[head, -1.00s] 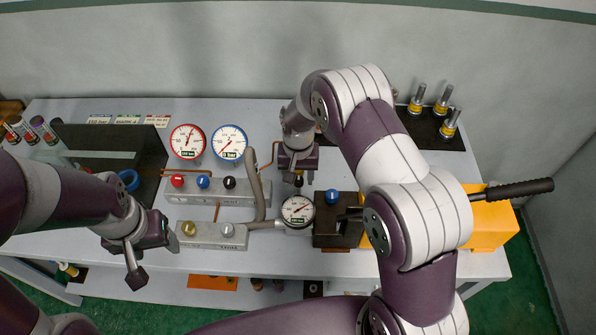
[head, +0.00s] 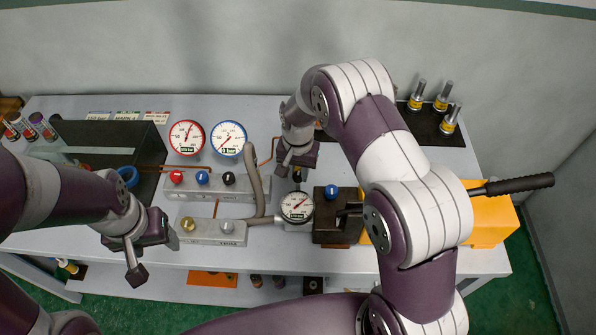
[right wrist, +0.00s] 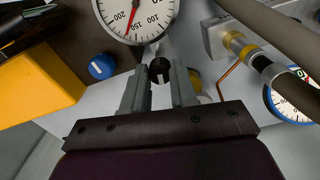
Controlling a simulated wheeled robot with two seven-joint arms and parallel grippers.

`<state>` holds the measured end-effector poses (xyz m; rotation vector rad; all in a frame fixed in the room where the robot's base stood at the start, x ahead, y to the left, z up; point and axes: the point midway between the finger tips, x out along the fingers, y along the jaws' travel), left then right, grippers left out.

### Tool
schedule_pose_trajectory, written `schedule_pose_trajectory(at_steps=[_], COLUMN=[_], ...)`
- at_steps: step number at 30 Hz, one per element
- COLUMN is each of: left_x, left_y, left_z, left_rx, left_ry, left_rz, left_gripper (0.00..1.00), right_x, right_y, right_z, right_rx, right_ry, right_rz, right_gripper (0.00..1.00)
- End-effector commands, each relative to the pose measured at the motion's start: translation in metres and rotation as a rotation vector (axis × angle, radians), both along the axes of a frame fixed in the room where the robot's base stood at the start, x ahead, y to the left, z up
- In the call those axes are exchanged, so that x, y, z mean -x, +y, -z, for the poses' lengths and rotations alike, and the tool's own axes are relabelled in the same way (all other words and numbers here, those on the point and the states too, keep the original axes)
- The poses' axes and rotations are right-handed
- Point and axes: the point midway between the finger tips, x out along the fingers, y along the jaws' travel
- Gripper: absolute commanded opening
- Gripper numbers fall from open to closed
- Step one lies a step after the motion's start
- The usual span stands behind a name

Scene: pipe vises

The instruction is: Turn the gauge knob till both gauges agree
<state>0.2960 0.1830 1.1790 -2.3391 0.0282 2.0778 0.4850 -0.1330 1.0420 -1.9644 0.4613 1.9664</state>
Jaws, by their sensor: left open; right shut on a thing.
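The small white gauge (head: 296,207) stands at the bench's front middle; in the right wrist view its dial (right wrist: 137,12) shows a red needle between 150 and 200. A red-rimmed gauge (head: 187,137) and a blue-rimmed gauge (head: 229,138) stand behind, left. The blue one's display seems to read 0 bar; the red one's is hard to read. My right gripper (head: 297,168) is shut on the black gauge knob (right wrist: 160,68), just behind the small gauge. My left gripper (head: 137,268) is open and empty at the bench's front left, away from the gauges.
A dark block with a blue knob (head: 332,192) stands close right.

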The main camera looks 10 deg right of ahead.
Motion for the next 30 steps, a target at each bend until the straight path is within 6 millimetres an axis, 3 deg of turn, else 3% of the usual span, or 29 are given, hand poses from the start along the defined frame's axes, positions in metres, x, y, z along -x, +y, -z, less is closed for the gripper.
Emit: schedule_pose_trajectory(at_steps=[15, 30], left_x=[0.0, 0.0], left_y=[0.0, 0.0], left_z=[0.011, 0.013], left_rx=[0.0, 0.0], left_ry=[0.0, 0.0], left_rz=[0.0, 0.0], left_gripper=[0.63, 0.63], right_x=[-0.002, -0.002], right_y=[0.0, 0.0], right_z=[-0.001, -0.002], right_rx=[-0.001, -0.002], right_ry=[-0.005, -0.007], right_rz=[0.376, 0.506], right_gripper=[0.0, 0.0])
